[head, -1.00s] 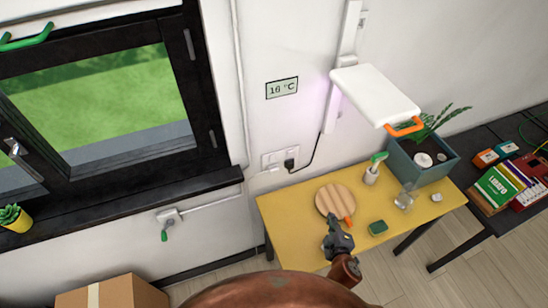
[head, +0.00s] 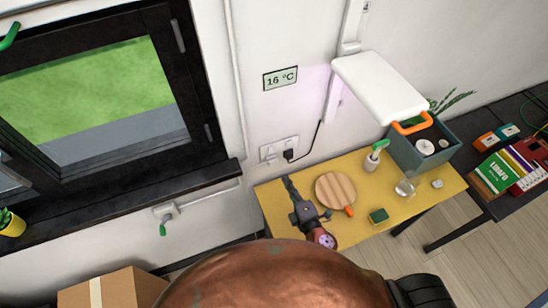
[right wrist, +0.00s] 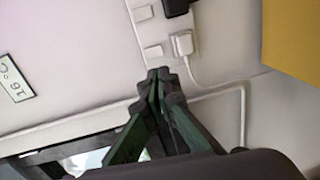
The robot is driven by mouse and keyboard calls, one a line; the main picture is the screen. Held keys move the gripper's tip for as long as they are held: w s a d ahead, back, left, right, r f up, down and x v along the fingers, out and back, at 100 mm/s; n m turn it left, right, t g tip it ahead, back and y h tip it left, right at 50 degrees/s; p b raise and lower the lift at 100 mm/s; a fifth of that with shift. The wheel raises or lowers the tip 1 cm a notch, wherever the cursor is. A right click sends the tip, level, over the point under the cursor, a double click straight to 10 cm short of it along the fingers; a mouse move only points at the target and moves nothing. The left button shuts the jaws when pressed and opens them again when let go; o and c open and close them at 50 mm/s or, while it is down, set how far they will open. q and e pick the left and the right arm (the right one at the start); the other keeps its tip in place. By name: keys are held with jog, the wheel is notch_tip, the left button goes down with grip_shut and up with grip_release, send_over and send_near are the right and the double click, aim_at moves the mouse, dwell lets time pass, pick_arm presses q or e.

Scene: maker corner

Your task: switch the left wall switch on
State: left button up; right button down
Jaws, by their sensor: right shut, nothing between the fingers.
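The double wall switch plate (head: 279,149) is white and sits on the wall above the back left of the yellow table. The left wall switch (head: 268,152) is a small white rocker; it shows in the right wrist view (right wrist: 152,52) as the lower of two rockers, just beyond my fingertips. I cannot tell which way it is tipped. My right gripper (head: 287,181) is shut and empty, its fingers pointing up toward the plate from below. In the right wrist view its tips (right wrist: 160,76) appear just short of the rocker; contact is not visible. My left gripper is not in view.
A black plug (head: 288,155) with a cable sits at the plate's right, and a white plug (right wrist: 182,42) beside the left switch. Below are the yellow table (head: 370,230), a round wooden board (head: 335,188) and a sponge (head: 378,216). A window sill (head: 130,192) juts out at left.

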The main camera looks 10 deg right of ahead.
send_near(271, 153)
jog(key=p+x, duration=0.1)
jog(key=x, duration=0.4)
jog(key=shift+w+r+p, duration=0.1)
jog(key=shift+w+p, duration=0.2)
jog(key=shift+w, duration=0.05)
jog(key=shift+w+a, duration=0.15)
jog(key=shift+w, duration=0.45)
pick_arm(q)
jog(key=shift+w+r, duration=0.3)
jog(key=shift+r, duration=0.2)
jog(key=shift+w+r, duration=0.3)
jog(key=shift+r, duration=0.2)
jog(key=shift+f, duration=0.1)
pick_arm(e)
jog(key=shift+f, duration=0.2)
